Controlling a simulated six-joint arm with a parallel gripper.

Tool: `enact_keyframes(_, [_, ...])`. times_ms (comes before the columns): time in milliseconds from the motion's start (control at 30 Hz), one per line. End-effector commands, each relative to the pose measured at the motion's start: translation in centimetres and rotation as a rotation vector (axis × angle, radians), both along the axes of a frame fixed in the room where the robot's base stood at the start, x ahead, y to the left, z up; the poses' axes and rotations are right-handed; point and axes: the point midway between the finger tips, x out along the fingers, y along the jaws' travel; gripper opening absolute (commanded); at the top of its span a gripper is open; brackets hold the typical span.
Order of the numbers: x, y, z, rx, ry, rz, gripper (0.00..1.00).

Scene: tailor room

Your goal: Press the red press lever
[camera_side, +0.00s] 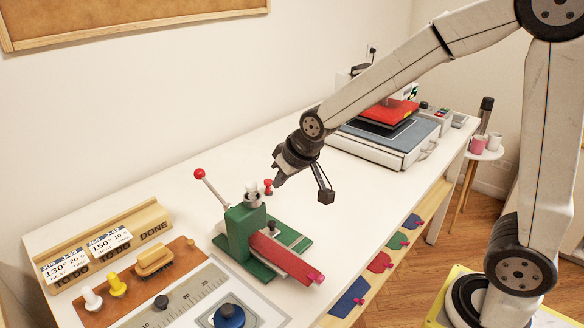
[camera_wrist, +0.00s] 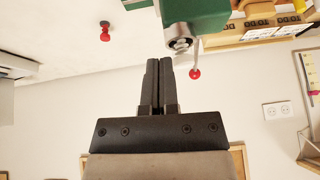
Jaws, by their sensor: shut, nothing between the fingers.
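The press lever is a thin metal rod with a red ball knob (camera_side: 199,173). It slants up and left from the green press (camera_side: 240,222) in the side view. In the wrist view the knob (camera_wrist: 195,73) shows right of my fingertips, below the green press body (camera_wrist: 193,14). My gripper (camera_side: 278,180) hangs above and to the right of the press, apart from the lever. In the wrist view its two black fingers (camera_wrist: 158,62) lie together with nothing between them.
A small red piece (camera_side: 268,187) stands behind the press, close to my gripper in the side view. A wooden card holder (camera_side: 150,217) and a brush (camera_side: 154,258) lie to the left. A heat press (camera_side: 385,135) stands at the right. The table's back is clear.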

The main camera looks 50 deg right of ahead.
Motion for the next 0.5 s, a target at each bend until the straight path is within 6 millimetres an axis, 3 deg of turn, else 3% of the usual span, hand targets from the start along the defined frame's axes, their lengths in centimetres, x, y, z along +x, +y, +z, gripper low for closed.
enact_keyframes(200, [5.8,1.8,4.1,0.035,-0.133,-0.004,0.0])
enact_keyframes(500, [10.8,3.8,8.5,0.078,-0.262,-0.007,0.0])
